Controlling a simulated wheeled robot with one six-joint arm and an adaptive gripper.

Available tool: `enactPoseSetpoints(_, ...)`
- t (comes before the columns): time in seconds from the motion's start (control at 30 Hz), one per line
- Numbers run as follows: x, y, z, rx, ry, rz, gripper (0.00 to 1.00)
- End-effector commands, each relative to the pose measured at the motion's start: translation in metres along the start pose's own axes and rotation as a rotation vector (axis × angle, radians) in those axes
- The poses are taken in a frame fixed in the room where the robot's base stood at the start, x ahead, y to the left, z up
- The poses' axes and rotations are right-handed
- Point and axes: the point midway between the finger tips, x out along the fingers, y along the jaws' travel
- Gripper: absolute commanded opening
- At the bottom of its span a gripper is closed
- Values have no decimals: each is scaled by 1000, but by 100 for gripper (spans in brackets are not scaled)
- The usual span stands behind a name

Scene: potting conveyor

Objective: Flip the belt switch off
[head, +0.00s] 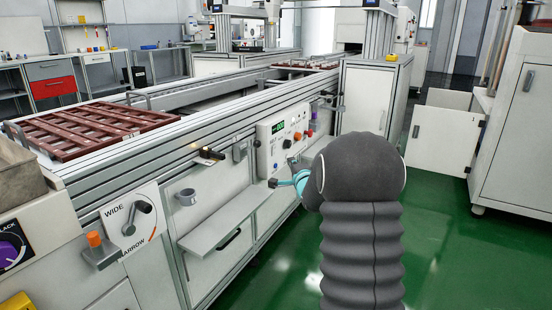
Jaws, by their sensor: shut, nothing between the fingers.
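A WIDE/NARROW lever plate (128,222) and an orange-topped part (95,240) are at lower left. Red-brown trays (95,130) lie on the conveyor.

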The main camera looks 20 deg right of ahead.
Motion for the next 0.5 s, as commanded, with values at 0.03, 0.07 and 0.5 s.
enactPoseSetpoints(0.03,8,16,-6,45,-4,-25,0)
enactPoseSetpoints(0.07,11,20,-9,72,-7,-41,0)
enactPoseSetpoints(0.5,22,36,-19,186,-32,-114,0)
